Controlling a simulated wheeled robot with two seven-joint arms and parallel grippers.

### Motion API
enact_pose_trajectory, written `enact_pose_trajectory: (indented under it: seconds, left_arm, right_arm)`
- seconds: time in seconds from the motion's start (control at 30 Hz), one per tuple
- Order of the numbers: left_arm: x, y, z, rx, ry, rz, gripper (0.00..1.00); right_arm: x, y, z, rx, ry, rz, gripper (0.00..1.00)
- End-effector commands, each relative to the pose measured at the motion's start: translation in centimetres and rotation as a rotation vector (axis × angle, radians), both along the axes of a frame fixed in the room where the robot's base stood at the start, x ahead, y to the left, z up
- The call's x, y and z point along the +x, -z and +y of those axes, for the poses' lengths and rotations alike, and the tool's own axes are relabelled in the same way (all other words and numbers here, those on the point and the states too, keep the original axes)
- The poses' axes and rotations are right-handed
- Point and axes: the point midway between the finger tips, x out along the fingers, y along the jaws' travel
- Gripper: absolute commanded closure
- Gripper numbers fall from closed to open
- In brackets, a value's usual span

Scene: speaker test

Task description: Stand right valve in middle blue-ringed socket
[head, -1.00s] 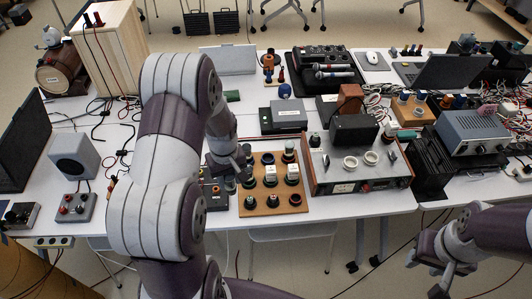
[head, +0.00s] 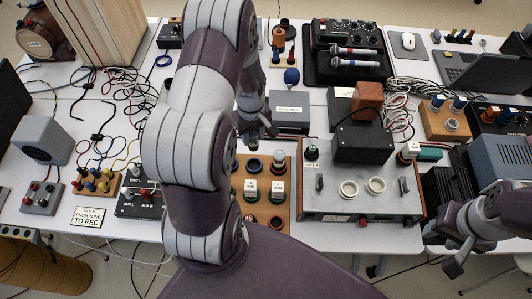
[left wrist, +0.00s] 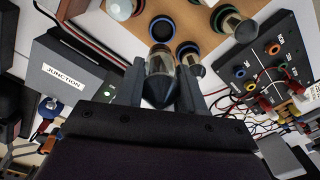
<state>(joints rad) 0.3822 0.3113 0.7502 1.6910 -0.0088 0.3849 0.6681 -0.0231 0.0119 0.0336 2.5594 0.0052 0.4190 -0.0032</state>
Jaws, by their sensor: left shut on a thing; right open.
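My left gripper (head: 254,137) is shut on a valve (left wrist: 160,66), a glassy body with a dark end, in the left wrist view. It is above the back edge of the wooden socket board (head: 264,208). A blue-ringed socket (head: 254,165) shows just in front of the gripper and looks empty. Another valve (head: 278,160) stands to its right. In the left wrist view, more valves (left wrist: 238,28) stand in ringed sockets beside the held one. My arm hides the board's left side in the head view. My right gripper (head: 446,238) is open and empty at the right.
A metal-fronted unit (head: 350,208) with white rings stands right of the board. A grey box (head: 288,120), labelled JUNCTION in the wrist view, is behind it. A black AUX box (head: 138,200) and loose cables lie left.

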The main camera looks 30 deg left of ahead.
Motion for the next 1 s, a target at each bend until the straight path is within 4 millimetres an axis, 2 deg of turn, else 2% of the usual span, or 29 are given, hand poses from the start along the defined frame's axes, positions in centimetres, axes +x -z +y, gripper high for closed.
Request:
enact_pose_trajectory:
  seconds: [0.03, 0.2, 0.5, 1.0]
  left_arm:
    - [-0.1, 1.2, 0.0, -0.001, 0.0, 0.003, 0.93]
    - [-0.1, 4.8, 0.0, -0.002, 0.0, 0.003, 0.93]
    - [-0.2, 10.1, 0.0, 0.0, 0.001, 0.001, 0.93]
    - [-0.1, 11.4, 0.0, 0.0, 0.001, -0.001, 0.93]
  right_arm:
    - [0.0, 0.4, 0.0, 0.0, 0.0, 0.0, 0.57]
    - [0.0, -0.3, 0.0, 0.0, 0.0, 0.0, 0.57]
    - [0.0, -0.9, 0.0, 0.0, 0.0, -0.001, 0.57]
    - [0.0, -0.2, 0.0, 0.0, 0.0, -0.001, 0.57]
